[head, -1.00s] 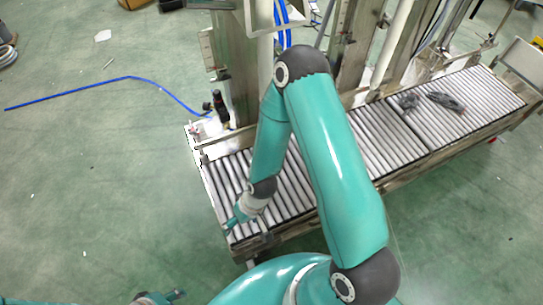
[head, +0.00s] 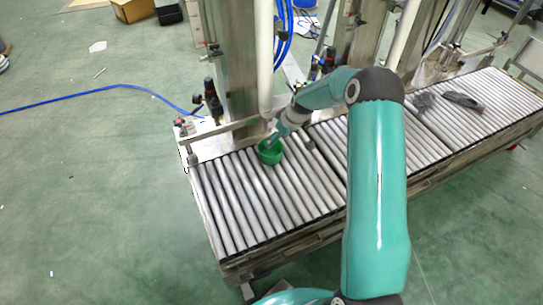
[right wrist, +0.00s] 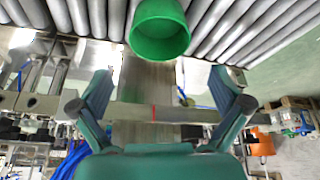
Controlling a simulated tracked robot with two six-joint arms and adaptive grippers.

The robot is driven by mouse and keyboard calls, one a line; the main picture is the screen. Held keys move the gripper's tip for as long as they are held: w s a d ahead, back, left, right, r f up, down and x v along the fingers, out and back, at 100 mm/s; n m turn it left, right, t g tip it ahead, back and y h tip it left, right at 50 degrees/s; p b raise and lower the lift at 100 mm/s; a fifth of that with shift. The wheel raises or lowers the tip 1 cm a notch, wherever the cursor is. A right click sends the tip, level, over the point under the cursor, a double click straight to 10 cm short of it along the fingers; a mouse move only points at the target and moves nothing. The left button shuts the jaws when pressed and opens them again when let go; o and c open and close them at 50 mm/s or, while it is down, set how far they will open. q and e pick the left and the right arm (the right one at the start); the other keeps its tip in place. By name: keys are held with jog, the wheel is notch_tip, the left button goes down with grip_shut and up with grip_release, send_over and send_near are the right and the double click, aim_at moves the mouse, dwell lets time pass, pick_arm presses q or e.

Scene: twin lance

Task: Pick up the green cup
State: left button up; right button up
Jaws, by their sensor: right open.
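The green cup (head: 271,152) sits on the grey roller conveyor near its left end in the head view. My right gripper (head: 277,138) is right at the cup, on its upper right side, and small in this view. In the right wrist view the cup (right wrist: 160,32) is at the top middle, above the space between the fingertips. My right gripper (right wrist: 160,92) is open there, with its two fingers spread apart and nothing between them. I cannot tell whether a finger touches the cup. My left gripper is not in view.
The roller conveyor (head: 240,215) runs to the upper right. A metal post (head: 228,70) and a white pipe (head: 264,60) stand close behind the cup. Dark items (head: 462,101) lie further right on the rollers. A blue hose (head: 100,88) crosses the green floor.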

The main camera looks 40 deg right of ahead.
jog(key=b, duration=0.1)
send_near(267, 153)
notch_tip(267, 153, down, 2)
jog(key=shift+w+a+f, duration=0.1)
jog(key=shift+w+b+x, duration=0.15)
jog(key=shift+b+x, duration=0.3)
jog(key=shift+x, duration=0.85)
jog(key=shift+w+b+x, duration=0.15)
jog(key=shift+b+x, duration=0.3)
jog(key=shift+x, duration=0.85)
jog(key=c, duration=0.9)
